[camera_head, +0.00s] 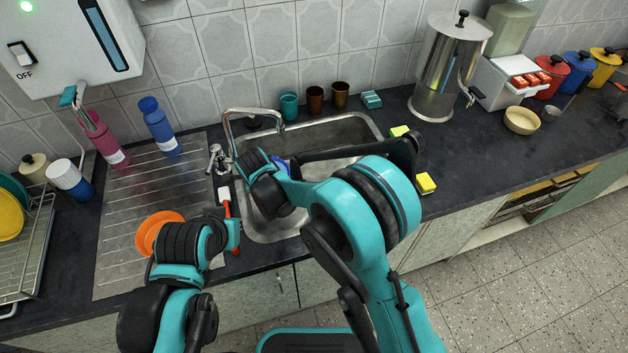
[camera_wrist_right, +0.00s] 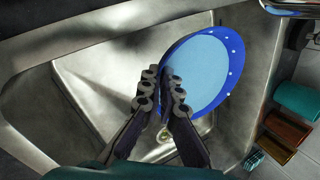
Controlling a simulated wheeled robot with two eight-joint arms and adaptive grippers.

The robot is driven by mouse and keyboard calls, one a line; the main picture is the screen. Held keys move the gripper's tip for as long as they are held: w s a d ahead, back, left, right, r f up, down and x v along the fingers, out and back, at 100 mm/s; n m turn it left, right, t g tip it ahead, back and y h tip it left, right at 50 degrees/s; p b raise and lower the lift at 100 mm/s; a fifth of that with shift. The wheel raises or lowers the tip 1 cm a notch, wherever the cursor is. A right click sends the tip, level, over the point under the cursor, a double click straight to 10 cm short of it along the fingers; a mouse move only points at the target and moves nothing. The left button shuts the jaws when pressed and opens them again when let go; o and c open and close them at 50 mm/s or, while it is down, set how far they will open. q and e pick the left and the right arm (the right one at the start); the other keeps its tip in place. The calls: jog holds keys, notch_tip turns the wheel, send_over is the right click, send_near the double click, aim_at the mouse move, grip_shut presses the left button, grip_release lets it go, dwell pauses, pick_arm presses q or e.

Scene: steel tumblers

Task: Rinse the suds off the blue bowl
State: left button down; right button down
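The blue bowl (camera_wrist_right: 212,75) has a dark blue rim with small white spots and a lighter inside; it is tilted above the sink (camera_wrist_right: 80,75). In the head view only a sliver of the bowl (camera_head: 281,163) shows behind my right arm. My right gripper (camera_wrist_right: 164,82) has its fingers close together on the bowl's near rim. In the head view that gripper is hidden by the arm. The faucet (camera_head: 240,115) arches over the sink's left side; no water stream is visible. My left gripper (camera_head: 234,232) is beside the sink's left edge; its fingers are unclear.
An orange dish (camera_head: 152,230) lies on the drainboard (camera_head: 125,205) beside my left arm. Yellow sponges (camera_head: 426,183) sit right of the sink. Several cups (camera_head: 314,99) stand behind it. The counter further right has free room.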

jog(key=shift+d+f+b, duration=0.3)
jog(key=shift+f, duration=0.2)
jog(key=shift+d+r+y, duration=0.2)
jog(key=shift+y, duration=0.2)
jog(key=shift+d+r+m+y+p, duration=0.25)
jog(key=shift+d+r+y, duration=0.15)
jog(key=shift+d+y, duration=0.25)
jog(key=shift+d+r+m+y+p, duration=0.15)
jog(key=shift+d+r+y+p, duration=0.15)
jog(key=shift+d+y, duration=0.35)
dwell(0.3)
jog(key=shift+w+d+r+y, duration=0.1)
jog(key=shift+d+r+y, duration=0.25)
jog(key=shift+d, duration=0.2)
jog(key=shift+s+d+r+y, duration=0.1)
jog(key=shift+d+r+y, duration=0.1)
jog(key=shift+d+y, duration=0.3)
jog(key=shift+w+d+r+y, duration=0.1)
jog(key=shift+d+r+y, duration=0.2)
jog(key=shift+d, duration=0.35)
jog(key=shift+d+r+m+y+b, duration=0.35)
jog(key=shift+d+r+m+y, duration=0.1)
jog(key=shift+d+y, duration=0.3)
dwell(1.0)
